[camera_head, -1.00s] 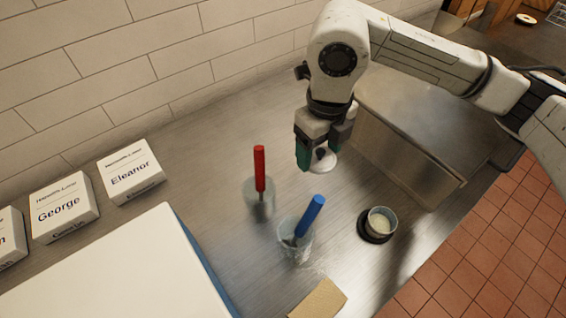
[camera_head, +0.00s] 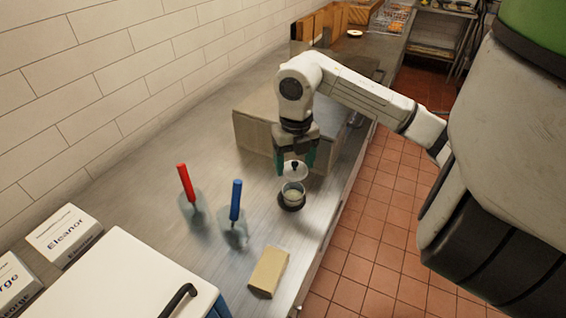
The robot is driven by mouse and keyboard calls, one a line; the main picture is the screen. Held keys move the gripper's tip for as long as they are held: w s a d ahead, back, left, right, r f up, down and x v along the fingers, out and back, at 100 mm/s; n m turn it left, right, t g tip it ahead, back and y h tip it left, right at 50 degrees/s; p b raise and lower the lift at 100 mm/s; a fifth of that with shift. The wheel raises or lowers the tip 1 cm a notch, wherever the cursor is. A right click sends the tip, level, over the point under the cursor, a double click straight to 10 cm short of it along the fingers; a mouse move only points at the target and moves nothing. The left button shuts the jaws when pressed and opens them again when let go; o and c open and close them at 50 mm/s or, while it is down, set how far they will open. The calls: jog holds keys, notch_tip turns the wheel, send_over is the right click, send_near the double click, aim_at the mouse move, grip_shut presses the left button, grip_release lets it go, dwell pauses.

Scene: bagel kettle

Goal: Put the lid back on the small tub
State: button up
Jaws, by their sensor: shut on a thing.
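The small tub (camera_head: 292,198) is a pale round cup with light contents, standing on a dark round base on the steel counter. The white round lid (camera_head: 294,174) has a dark knob on top. My gripper (camera_head: 295,164) is shut on the lid by its knob, with teal fingers on either side. It holds the lid above and slightly behind the tub, and the lid looks close to the rim. I cannot tell whether the lid touches the tub.
Two clear containers stand to the left, one with a red-handled tool (camera_head: 186,183), one with a blue-handled tool (camera_head: 236,200). A tan block (camera_head: 268,272) lies in front. The counter's right edge drops to red tiles (camera_head: 365,230).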

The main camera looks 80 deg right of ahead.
aim_at(294, 171)
jog(key=shift+f+b, duration=0.6)
jog(key=shift+f, duration=1)
notch_tip(294, 171, down, 3)
jog(key=shift+r+b, duration=0.1)
jog(key=shift+b, duration=1.15)
jog(key=shift+f+b, duration=0.3)
jog(key=shift+b, duration=1.45)
dwell(0.7)
jog(key=o, duration=1.1)
jog(key=shift+r, duration=0.15)
jog(key=shift+r+p, duration=1.35)
jog(key=shift+r, duration=2.05)
